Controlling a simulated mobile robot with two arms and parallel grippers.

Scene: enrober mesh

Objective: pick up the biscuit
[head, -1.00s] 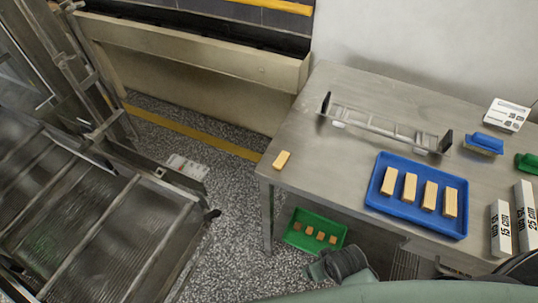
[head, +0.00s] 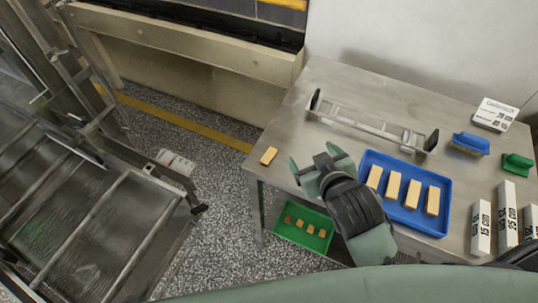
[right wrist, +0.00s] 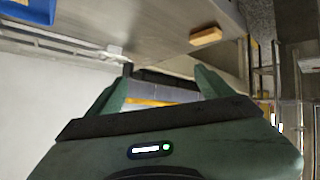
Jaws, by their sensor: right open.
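A single tan biscuit (head: 268,156) lies on the steel table (head: 290,110) near its left corner. It also shows in the right wrist view (right wrist: 206,36), near the table edge above the fingers. Several like biscuits lie in a row in the blue tray (head: 446,212). My right gripper (head: 318,165) is open and empty, to the right of the lone biscuit and left of the blue tray, apart from the biscuit. In the right wrist view (right wrist: 165,85) its two fingers are spread with nothing between them. My left gripper is not in view.
A clear guide rail with black ends (head: 370,124) lies across the table's back. Blue (head: 470,143) and green (head: 516,162) brushes, a white label box (head: 495,114) and tall marked boxes (head: 481,228) stand right. A green crate (head: 303,229) with small pieces sits below. A mesh conveyor (head: 80,230) is at left.

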